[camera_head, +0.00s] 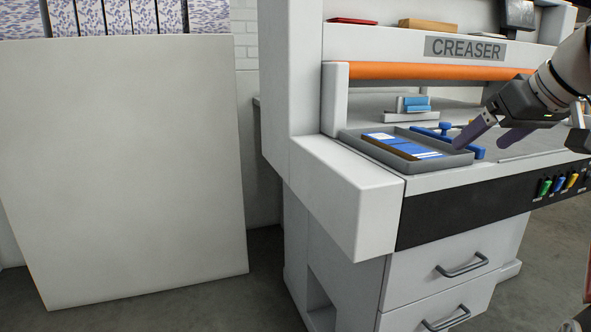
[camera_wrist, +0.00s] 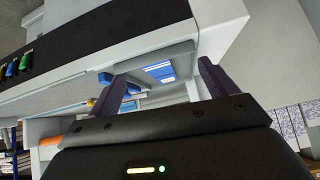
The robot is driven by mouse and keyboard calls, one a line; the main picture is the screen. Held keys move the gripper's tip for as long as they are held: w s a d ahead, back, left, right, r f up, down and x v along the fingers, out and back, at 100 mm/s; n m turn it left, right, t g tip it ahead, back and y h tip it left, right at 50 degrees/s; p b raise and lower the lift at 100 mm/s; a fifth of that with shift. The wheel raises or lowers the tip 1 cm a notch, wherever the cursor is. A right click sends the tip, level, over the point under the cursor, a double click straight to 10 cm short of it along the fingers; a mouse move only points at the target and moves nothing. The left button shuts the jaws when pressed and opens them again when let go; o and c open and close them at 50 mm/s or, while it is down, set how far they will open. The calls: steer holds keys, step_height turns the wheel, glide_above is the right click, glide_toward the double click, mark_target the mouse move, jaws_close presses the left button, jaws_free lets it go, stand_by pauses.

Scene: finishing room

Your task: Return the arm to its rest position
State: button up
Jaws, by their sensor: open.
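My gripper (camera_head: 482,137) is open, with nothing between its two dark fingers. In the head view it is at the right, over the creaser machine's bed and close to the right side of a grey tray (camera_head: 349,138). The tray holds a flat blue and white item (camera_head: 408,148). In the wrist view the open fingers (camera_wrist: 160,88) spread toward the tray (camera_wrist: 187,53), with the blue and white item (camera_wrist: 160,70) between them in the picture. I cannot tell how high the fingertips are above the bed.
The creaser (camera_head: 345,205) has an orange bar (camera_head: 430,71), a blue tool (camera_head: 443,132) beside the tray, a small blue-topped block (camera_head: 412,104) behind, and coloured switches (camera_head: 558,184) in front. A large pale panel (camera_head: 120,170) stands at the left. Floor shows between panel and machine.

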steer(key=s+a+f+m+g+h, duration=0.1)
steer(key=s+a+f, duration=0.2)
steer(key=a+f, duration=0.25)
steer(key=s+a+f+m, duration=0.1)
steer(key=s+a+f, duration=0.25)
steer(key=f, duration=0.25)
steer(key=s+a+f+h, duration=0.1)
steer(key=s+a+f, duration=0.2)
steer(key=s+f, duration=0.3)
steer(key=s+a+f+m+g+h, duration=0.1)
steer(key=s+a+f, duration=0.2)
steer(key=f, duration=1)
steer(key=s, duration=0.2)
steer(key=shift+s+a+f, duration=0.3)
steer(key=shift+s+f, duration=0.05)
steer(key=shift+f, duration=0.05)
